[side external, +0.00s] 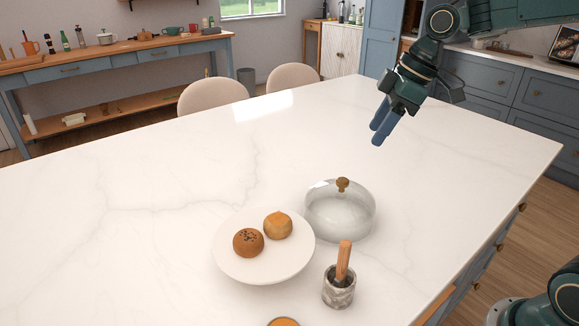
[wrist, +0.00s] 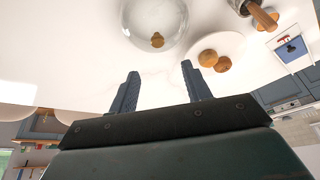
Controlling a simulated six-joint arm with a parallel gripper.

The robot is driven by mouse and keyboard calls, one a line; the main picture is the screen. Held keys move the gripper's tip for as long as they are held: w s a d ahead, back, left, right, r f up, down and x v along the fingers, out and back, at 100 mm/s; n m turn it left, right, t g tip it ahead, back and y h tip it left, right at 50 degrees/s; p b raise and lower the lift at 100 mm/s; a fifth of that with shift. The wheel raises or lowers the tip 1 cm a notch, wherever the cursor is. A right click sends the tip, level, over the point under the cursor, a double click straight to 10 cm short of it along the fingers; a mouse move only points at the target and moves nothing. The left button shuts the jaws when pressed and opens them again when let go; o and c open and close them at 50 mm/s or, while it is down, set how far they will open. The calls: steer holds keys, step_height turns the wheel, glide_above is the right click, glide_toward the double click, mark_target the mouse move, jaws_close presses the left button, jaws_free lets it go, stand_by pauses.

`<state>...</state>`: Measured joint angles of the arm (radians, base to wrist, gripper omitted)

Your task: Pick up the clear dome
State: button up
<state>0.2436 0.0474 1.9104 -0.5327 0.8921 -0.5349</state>
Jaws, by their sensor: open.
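The clear dome (side external: 340,213) is a see-through glass cover with a small wooden knob (side external: 343,184) on top. It stands upright on the white marble table, beside the plate. In the wrist view the dome (wrist: 140,20) and its knob (wrist: 157,41) show at the top, beyond my fingertips. My gripper (side external: 381,133) is open and empty, above the table and up and to the right of the dome in the side view. Its two blue fingers (wrist: 160,70) are spread apart in the wrist view. Nothing hides the dome.
A white plate (side external: 263,270) with two buns (side external: 248,242) sits left of the dome. A marble mortar (side external: 339,290) with a wooden-handled pestle (side external: 343,260) stands in front. Another round item (side external: 283,322) is cut off at the bottom edge. The table's left side is clear.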

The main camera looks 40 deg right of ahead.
steer(key=shift+w+d+f, duration=0.1)
steer(key=shift+w+f, duration=0.1)
steer(key=shift+w, duration=0.2)
glide_above(344, 180)
steer(key=s+d, duration=0.2)
steer(key=shift+w+a+f, duration=0.15)
steer(key=shift+f, duration=1.85)
steer(key=shift+w+a+f, duration=0.1)
steer(key=shift+f, duration=1.9)
steer(key=shift+x, duration=2.6)
steer(key=shift+s, duration=0.1)
steer(key=shift+c, duration=0.2)
jaws_close()
